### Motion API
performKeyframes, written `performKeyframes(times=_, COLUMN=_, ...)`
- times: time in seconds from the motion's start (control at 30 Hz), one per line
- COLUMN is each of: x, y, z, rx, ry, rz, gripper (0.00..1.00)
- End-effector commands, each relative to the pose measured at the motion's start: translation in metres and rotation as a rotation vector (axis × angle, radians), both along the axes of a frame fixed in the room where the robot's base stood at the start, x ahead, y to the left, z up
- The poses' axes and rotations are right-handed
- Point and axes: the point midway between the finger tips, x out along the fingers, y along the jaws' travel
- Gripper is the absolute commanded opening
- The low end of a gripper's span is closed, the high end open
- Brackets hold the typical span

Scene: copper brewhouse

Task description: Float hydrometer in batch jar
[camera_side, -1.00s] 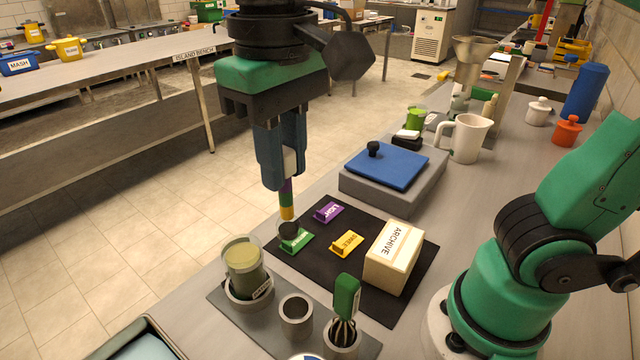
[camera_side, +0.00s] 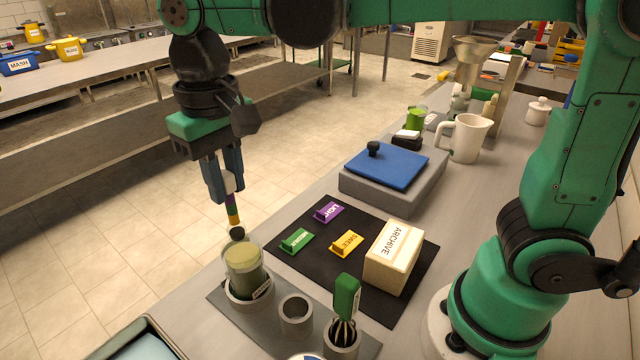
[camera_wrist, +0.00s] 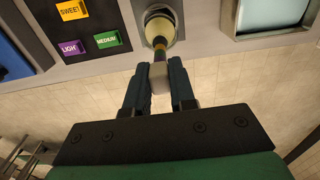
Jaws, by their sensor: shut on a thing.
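My gripper (camera_side: 227,188) is shut on the hydrometer (camera_side: 233,210), holding it by its white top block. The hydrometer hangs about upright, with purple, green and yellow-orange bands and a dark bulb at the bottom. In the side view the bulb is just above the batch jar's (camera_side: 246,280) back rim. The jar is clear, filled with greenish liquid, and stands in a grey ring holder. I cannot tell whether the bulb is centred over the opening.
An empty ring (camera_side: 296,312) and a ring with a green-handled whisk (camera_side: 346,298) stand beside the jar. A black mat (camera_side: 314,267) holds green, purple and yellow tags and the ARCHIVE block (camera_side: 392,258). A blue-topped box (camera_side: 388,168) and white pitcher (camera_side: 466,140) stand farther back.

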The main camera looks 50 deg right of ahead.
Motion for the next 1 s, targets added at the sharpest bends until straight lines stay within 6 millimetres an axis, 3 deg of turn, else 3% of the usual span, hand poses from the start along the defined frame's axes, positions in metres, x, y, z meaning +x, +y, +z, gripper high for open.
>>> performKeyframes(times=0.53, x=0.0, y=0.0, z=-0.046, rx=0.0, ry=0.0, rz=0.0, gripper=0.0)
performKeyframes(times=1.0, x=-0.001, y=0.0, z=-0.057, rx=0.0, ry=0.0, rz=0.0, gripper=0.0)
